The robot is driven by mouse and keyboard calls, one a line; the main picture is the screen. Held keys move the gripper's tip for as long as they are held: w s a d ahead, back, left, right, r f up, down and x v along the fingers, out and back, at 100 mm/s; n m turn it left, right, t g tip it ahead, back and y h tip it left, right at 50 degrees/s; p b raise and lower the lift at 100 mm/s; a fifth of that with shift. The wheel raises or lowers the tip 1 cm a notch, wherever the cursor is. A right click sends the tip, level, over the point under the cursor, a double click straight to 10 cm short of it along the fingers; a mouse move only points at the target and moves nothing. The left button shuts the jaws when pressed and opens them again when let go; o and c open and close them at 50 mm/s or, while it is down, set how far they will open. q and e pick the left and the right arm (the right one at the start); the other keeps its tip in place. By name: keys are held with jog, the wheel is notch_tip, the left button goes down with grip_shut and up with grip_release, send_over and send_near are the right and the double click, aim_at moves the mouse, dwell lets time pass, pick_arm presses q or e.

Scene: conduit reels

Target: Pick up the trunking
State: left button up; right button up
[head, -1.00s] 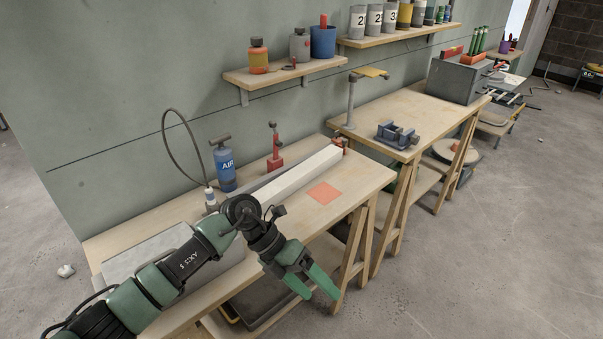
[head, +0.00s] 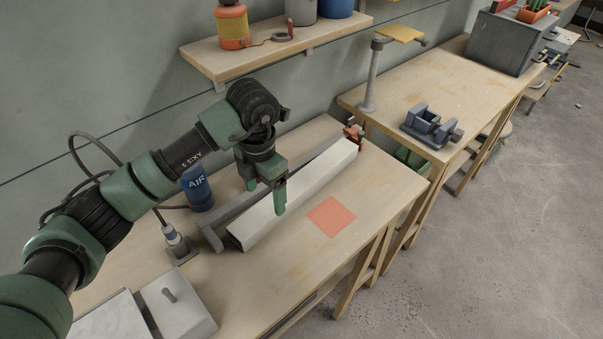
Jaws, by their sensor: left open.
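The trunking (head: 318,178) is a long white square-sided bar lying on the wooden bench, running diagonally from near the middle of the head view up to the right. A grey rail lies along its wall side. My left gripper (head: 266,198) points down over the near part of the trunking with its green fingers apart. Its fingers hide a little of the trunking, and I cannot tell whether they touch it. Nothing is held. My right gripper is not in view.
A flat orange square (head: 331,216) lies on the bench (head: 378,186) beside the trunking. A blue AIR cylinder (head: 197,188) stands on the wall side. A red clamp (head: 353,137) is at the trunking's far end. A wall shelf (head: 281,52) hangs above, and a vise (head: 431,127) sits on the farther bench.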

aim_at(268, 208)
pick_arm(q)
jog(key=f, duration=0.3)
jog(key=shift+s+d+p, duration=0.1)
jog(key=shift+s+p, duration=0.2)
jog(key=shift+p, duration=0.05)
jog(key=f, duration=0.2)
jog(key=shift+w+f, duration=0.3)
jog(key=shift+f, duration=0.55)
jog(key=c, duration=1.4)
jog(key=shift+w+r, duration=0.1)
grip_shut()
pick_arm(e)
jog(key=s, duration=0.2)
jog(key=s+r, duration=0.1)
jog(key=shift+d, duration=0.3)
